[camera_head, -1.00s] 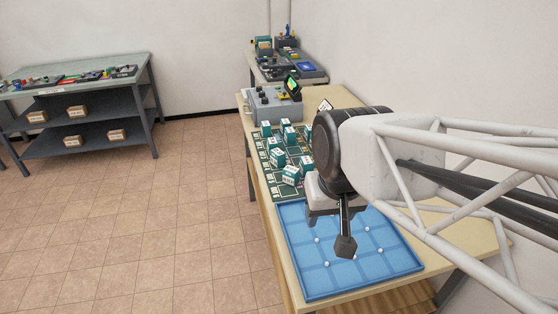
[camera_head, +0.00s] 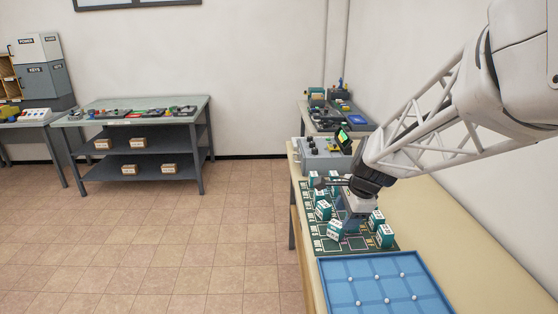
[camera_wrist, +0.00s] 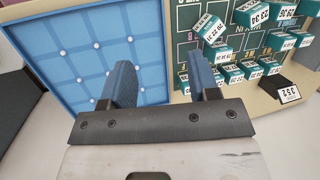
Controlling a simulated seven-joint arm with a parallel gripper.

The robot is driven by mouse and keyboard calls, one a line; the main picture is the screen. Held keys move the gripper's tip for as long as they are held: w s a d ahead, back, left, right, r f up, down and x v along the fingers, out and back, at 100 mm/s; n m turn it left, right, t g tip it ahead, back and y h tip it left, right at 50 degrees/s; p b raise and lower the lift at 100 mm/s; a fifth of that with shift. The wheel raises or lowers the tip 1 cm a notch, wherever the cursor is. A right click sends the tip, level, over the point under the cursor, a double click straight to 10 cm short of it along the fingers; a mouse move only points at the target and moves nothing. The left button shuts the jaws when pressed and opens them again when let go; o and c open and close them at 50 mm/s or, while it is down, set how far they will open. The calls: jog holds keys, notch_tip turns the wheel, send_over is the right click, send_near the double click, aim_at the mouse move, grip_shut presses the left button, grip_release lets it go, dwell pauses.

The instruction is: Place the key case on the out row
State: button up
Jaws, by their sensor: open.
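My gripper (camera_head: 350,222) is open over the green board (camera_head: 308,238). In the wrist view its two fingers (camera_wrist: 163,80) are apart with nothing between them. Several teal-and-white boxes with printed numbers stand on the board, such as one at its front right (camera_head: 385,236) and a tilted one at its left (camera_head: 337,231). They also show in the wrist view, one tilted near the right finger (camera_wrist: 209,28). I cannot tell which thing is the key case, nor which row is the out row. My gripper hides part of the board.
A blue tray (camera_head: 345,283) with a grid and white knobs lies in front of the board. A grey device (camera_head: 322,155) with a small screen stands behind it. The bench's right side (camera_head: 445,225) is clear.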

aim_at(338, 224)
jog(key=w+d+f+m, duration=0.2)
jog(key=w+f+m, duration=0.3)
jog(key=w, duration=0.2)
jog(key=w+d+f+m, duration=0.3)
jog(key=w+f+m, duration=0.2)
jog(key=w, duration=0.2)
jog(key=shift+f+t+y, duration=0.3)
jog(key=shift+f+y, duration=0.1)
jog(key=shift+a+f, duration=0.1)
jog(key=shift+x, duration=1.2)
jog(key=shift+f, duration=0.15)
jog(key=shift+x, duration=2.45)
